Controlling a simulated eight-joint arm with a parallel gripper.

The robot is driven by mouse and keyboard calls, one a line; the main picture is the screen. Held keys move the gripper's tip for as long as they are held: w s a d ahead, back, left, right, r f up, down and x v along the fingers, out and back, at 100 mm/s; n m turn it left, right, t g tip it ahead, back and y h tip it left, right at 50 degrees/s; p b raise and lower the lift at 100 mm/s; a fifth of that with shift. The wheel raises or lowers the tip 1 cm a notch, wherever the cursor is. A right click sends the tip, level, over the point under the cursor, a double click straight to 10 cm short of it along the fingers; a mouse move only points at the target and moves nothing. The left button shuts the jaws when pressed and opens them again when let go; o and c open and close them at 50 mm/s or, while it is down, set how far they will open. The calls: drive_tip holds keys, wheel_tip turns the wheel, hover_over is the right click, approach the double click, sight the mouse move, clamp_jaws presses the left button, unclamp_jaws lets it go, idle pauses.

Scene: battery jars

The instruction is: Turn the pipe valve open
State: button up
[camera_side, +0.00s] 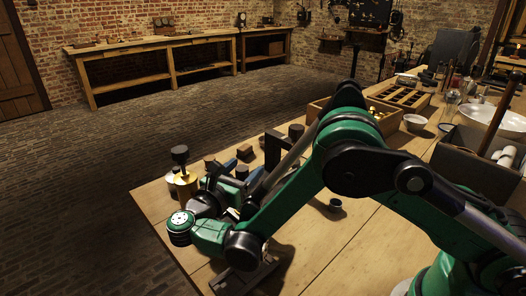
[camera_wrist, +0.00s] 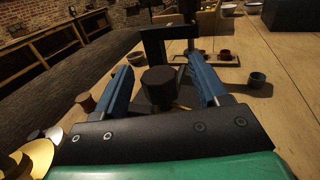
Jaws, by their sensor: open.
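My gripper (camera_wrist: 160,73) is open, with its two blue fingers pointing forward in the wrist view. A dark many-sided knob (camera_wrist: 158,86) stands between the fingers, with gaps to both sides; a bit of brass shows at its lower right. I cannot tell for sure that it is the valve's handle. In the side view my gripper (camera_side: 237,161) is low over the near left end of the table, partly hidden by my arm. A brass piece with a dark knob on a stem (camera_side: 181,154) stands left of it. No pipe is clearly visible.
A black upright frame (camera_wrist: 151,47) stands just beyond the dark knob. A brown cylinder (camera_wrist: 86,102) is left of the fingers. Bare tabletop (camera_wrist: 285,95) shows at right.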

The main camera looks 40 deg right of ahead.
sight(238, 175)
drive_tip(key=shift+v, duration=2.8)
